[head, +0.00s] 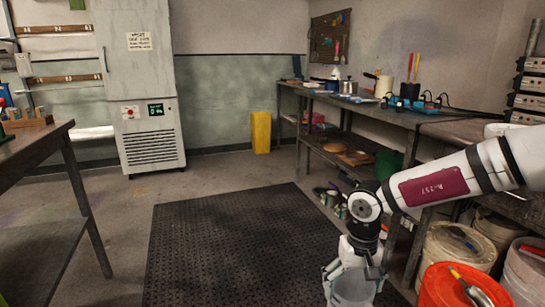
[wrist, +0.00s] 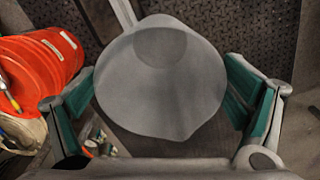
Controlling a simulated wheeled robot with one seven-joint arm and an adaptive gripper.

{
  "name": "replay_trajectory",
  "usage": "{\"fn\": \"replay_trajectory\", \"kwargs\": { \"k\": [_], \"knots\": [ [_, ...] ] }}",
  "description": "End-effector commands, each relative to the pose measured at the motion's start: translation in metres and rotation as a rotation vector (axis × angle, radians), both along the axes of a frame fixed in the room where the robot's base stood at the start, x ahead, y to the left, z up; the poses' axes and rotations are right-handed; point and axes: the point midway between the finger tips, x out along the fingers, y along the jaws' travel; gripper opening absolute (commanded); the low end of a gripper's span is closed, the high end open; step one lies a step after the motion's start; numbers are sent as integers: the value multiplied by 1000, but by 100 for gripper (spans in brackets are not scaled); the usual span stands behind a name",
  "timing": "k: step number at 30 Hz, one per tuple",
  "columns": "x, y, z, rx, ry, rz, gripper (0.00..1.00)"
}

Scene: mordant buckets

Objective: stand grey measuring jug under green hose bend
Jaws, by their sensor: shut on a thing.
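The grey measuring jug (head: 352,289) hangs below my gripper (head: 363,254) at the bottom of the head view, partly cut off by the frame edge. In the wrist view I look down on the jug (wrist: 158,85), which sits between the two green-padded fingers of my gripper (wrist: 162,92). The fingers are shut on it, one on each side, and it looks roughly upright. I cannot make out a green hose bend in either view.
A red-orange bucket (head: 455,288) stands at lower right, with pale lidded buckets (head: 455,247) near it. A workbench (head: 375,116) with shelves runs along the right wall. A dark mat (head: 240,240) covers clear floor. Another table (head: 45,150) stands at left.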

Motion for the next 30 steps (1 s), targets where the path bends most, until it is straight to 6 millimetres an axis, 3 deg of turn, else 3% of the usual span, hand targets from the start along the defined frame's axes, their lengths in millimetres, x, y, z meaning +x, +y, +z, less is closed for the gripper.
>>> {"fn": "replay_trajectory", "kwargs": {
  "k": [17,30],
  "knots": [
    [-10,2,86,2,0,-2,46],
    [-32,2,157,2,2,-3,46]
  ]
}}
